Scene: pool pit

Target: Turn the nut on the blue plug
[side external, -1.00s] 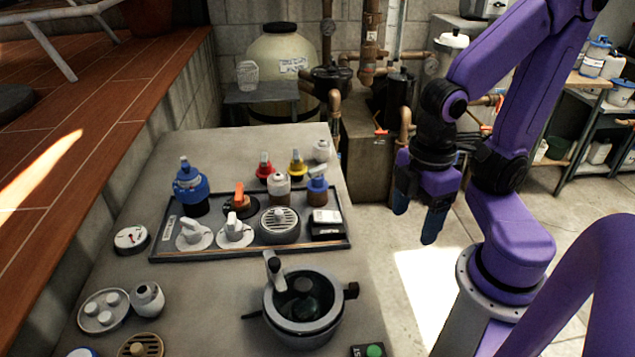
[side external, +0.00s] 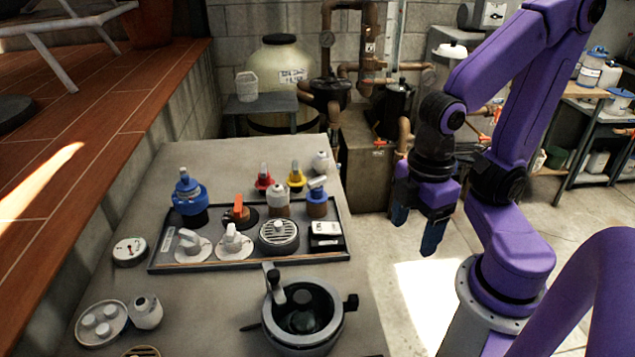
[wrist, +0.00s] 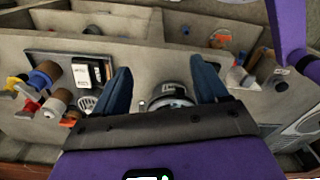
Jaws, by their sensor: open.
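A large blue plug with a ribbed blue collar (side external: 190,195) stands upright on a black base at the tray's back left. A smaller blue-topped fitting on a brown body (side external: 317,198) stands at the back right. I cannot tell for certain which one is the blue plug with the nut. In the wrist view a blue and brown fitting (wrist: 46,75) shows at the left. My gripper (side external: 416,236) is open and empty, pointing down in the air to the right of the bench, apart from both. Its two blue fingers also frame empty space in the wrist view (wrist: 160,72).
The black-rimmed tray (side external: 250,263) also holds an orange-handled valve (side external: 238,212), white knobs and a round grille (side external: 279,236). Red (side external: 263,178) and yellow (side external: 296,177) fittings stand behind. Bare bench lies at the back.

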